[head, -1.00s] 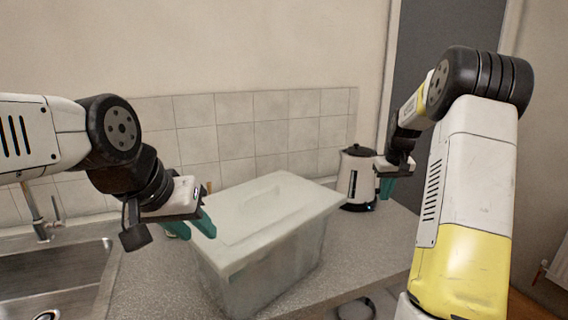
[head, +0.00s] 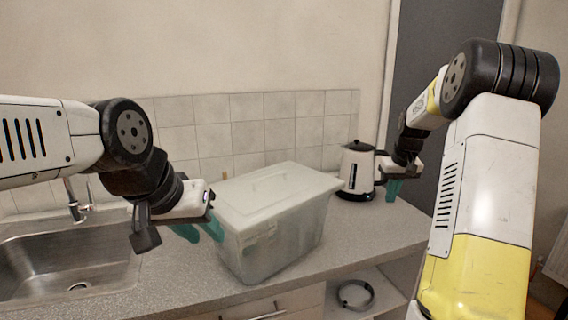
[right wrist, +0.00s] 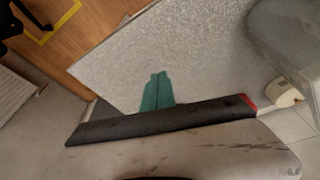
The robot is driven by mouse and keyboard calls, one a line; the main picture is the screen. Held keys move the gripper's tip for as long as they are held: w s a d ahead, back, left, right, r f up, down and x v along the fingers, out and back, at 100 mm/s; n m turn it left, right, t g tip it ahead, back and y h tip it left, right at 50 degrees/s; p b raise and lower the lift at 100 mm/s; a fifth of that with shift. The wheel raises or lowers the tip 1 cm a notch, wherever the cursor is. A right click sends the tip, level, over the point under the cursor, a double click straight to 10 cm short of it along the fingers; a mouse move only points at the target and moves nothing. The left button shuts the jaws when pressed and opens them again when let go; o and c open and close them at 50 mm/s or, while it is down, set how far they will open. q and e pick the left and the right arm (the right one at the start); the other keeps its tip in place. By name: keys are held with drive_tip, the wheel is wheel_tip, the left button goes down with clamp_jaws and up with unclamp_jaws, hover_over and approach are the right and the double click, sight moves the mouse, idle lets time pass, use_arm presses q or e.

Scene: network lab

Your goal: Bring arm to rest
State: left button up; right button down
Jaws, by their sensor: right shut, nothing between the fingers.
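My left arm comes in from the left in the head view. Its gripper (head: 200,231) has two teal fingers spread apart with nothing between them, close to the left side of the lidded plastic box. My right arm rises at the right and bends over. Its gripper (head: 393,190) hangs with the teal fingers pointing down, just right of the kettle. In the right wrist view its fingers (right wrist: 157,92) are together and empty, in front of the grey counter surface.
The translucent lidded box (head: 270,235) stands on the grey counter (head: 165,283). A white and black kettle (head: 356,172) stands behind it at the right. A sink (head: 65,262) lies at the left. A coiled cable (head: 355,294) sits on an open shelf below the counter.

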drive_tip(key=s+a+r+t, duration=0.2)
drive_tip(key=s+a+r, duration=0.9)
drive_tip(key=s, duration=0.2)
drive_tip(key=s+a+y, duration=0.1)
drive_tip(key=s+a, duration=0.3)
drive_tip(key=s, duration=0.5)
drive_tip(key=s+a+f+t+y, duration=0.1)
drive_tip(key=s+a, duration=0.2)
drive_tip(key=s, duration=0.7)
drive_tip(key=shift+s+a, duration=0.3)
drive_tip(key=shift+a, duration=0.1)
drive_tip(key=shift+f, duration=0.1)
